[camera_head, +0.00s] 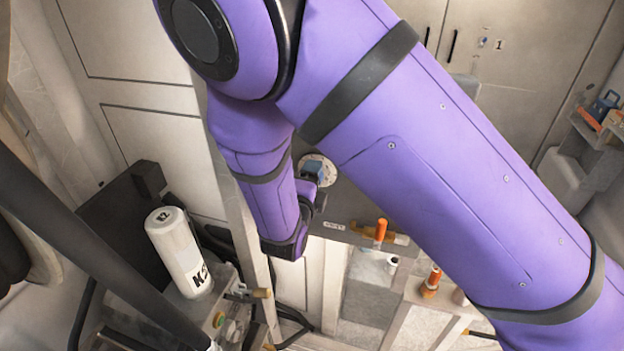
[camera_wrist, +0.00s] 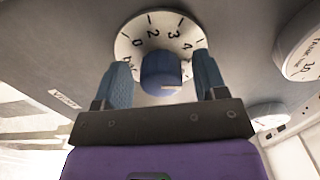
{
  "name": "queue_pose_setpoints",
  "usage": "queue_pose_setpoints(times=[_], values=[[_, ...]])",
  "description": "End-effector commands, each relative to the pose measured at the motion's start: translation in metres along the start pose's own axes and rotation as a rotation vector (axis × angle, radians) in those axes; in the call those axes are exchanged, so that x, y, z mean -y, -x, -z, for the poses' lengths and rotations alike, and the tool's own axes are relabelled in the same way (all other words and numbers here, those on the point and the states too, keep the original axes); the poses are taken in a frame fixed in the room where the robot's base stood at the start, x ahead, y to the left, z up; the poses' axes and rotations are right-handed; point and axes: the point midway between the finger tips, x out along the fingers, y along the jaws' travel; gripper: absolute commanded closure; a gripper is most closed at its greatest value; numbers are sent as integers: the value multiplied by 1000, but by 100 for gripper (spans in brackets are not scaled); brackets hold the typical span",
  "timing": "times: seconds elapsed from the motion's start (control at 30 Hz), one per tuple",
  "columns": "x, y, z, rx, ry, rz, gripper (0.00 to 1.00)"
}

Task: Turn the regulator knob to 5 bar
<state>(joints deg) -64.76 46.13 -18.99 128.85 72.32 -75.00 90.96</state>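The regulator knob (camera_wrist: 160,72) is blue and sits at the middle of a round pale dial plate (camera_wrist: 128,46) with black ticks and numbers, among them 0, 2, 3 and 4. A short pale orange mark on the knob points right in the wrist view; its exact reading is unclear, and no 5 is legible. In the head view the knob (camera_head: 313,169) and plate (camera_head: 328,163) show partly behind my gripper (camera_head: 314,188).
A white gauge (camera_wrist: 303,50) stands right of the dial, with another round white part (camera_wrist: 270,113) below. A VENT label (camera_wrist: 65,99) is at left. The head view shows an orange-handled valve (camera_head: 381,230), another orange fitting (camera_head: 431,281) and a white K2 canister (camera_head: 178,250).

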Motion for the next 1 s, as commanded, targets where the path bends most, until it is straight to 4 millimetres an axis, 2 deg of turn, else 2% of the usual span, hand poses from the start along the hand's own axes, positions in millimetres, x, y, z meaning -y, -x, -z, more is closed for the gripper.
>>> queue_pose_setpoints(times=[0.37, 0.47, 0.8, 1.0], values=[[0, 6, 0, 1, 0, 0, 33], [0, 18, -1, 3, -1, 0, 33], [0, 80, 0, 2, 0, 0, 33], [0, 102, 0, 1, 0, 0, 33]])
